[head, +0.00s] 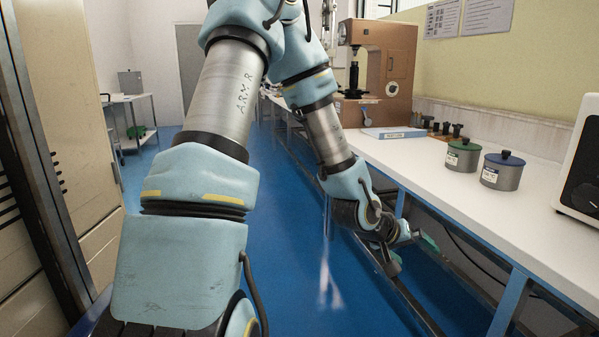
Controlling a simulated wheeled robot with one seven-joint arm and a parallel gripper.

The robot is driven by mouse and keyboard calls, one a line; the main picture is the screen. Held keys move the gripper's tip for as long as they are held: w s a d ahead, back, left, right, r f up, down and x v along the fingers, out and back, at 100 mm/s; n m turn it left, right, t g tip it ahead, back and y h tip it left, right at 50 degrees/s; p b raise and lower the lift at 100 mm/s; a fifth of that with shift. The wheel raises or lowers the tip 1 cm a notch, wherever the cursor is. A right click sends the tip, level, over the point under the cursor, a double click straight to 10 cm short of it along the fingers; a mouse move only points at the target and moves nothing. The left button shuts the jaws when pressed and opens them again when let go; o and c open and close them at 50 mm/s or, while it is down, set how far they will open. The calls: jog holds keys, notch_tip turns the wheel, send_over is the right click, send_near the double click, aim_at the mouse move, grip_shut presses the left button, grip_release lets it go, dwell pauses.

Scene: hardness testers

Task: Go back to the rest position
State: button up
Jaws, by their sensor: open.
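My gripper (409,254) is at the end of my arm, right of the picture's middle. It hangs by the front side of the long white bench (416,172), lower in the picture than the bench top's front edge. Its two fingers are apart, with nothing seen between them. My arm comes from the lower left, rises to a bend at the top of the picture and runs down to the gripper.
On the bench stand a brown hardness tester (399,75), a green-lidded pot (463,155), a blue-lidded pot (503,171) and a white-cased device (583,165). Tan cabinets (70,130) stand on the left. Blue floor (310,225) lies open along the aisle.

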jog(key=w+a+y, duration=0.2)
jog(key=a+y, duration=0.2)
jog(key=a, duration=0.8)
jog(key=s+a+r+n+g+y, duration=0.1)
jog(key=s+a+r+y, duration=0.15)
jog(key=a, duration=0.75)
jog(key=s+a+r+n+g+y, duration=0.1)
jog(key=s+a+r+g+y, duration=0.2)
jog(key=a, duration=0.7)
notch_tip(320, 180, up, 14)
jog(key=s+t+p, duration=0.1)
jog(key=p, duration=1.2)
jog(key=shift+s+f+h, duration=0.2)
jog(key=shift+f+h, duration=0.05)
jog(key=shift+h, duration=0.2)
